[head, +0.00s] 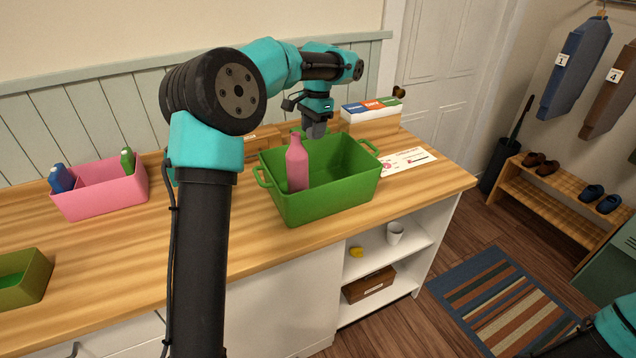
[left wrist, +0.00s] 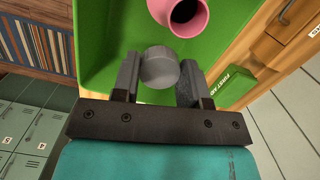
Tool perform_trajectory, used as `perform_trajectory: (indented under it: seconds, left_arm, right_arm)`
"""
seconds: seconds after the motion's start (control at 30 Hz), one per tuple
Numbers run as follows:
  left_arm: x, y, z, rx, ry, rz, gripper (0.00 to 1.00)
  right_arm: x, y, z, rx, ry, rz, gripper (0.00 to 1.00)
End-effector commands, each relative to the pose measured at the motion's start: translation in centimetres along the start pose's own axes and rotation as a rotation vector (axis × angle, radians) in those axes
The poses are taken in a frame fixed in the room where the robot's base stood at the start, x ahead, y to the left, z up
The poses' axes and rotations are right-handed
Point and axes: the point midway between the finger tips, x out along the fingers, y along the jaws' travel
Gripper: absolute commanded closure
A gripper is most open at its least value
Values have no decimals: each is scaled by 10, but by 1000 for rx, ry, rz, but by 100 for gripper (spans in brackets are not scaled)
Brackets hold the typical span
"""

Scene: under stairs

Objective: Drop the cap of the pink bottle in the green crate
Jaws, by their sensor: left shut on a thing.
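The green crate (head: 335,195) stands on the wooden counter; its green wall and floor also fill much of the left wrist view (left wrist: 105,45). The pink bottle (head: 297,165) stands upright inside it, its base hidden by the near wall. In the left wrist view the bottle's open mouth (left wrist: 187,12) shows with no cap on it. My left gripper (head: 315,132) is over the back part of the crate. It is shut on a round grey cap (left wrist: 159,67), held between the fingertips and apart from the bottle. My right gripper is out of view.
A pink bin (head: 100,195) with small bottles stands at the left, and another green container (head: 30,280) at the front left. A box with coloured labels (head: 370,110) and a paper sheet (head: 408,161) lie beyond the crate. Counter between is clear.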

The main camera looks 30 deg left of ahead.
Motion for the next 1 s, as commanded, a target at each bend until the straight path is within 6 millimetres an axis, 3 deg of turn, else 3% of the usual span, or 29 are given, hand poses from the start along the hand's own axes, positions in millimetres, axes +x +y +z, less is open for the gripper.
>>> perform_trajectory:
  seconds: [0.3,0.67,0.7,1.0]
  left_arm:
    - [28,0,-3,0,0,1,100]
    - [31,0,-4,1,1,1,100]
    - [31,0,-4,0,1,1,56]
    - [31,0,-4,0,1,1,30]
  right_arm:
    - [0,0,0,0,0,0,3]
    - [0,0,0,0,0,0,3]
    - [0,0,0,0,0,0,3]
    - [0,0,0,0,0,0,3]
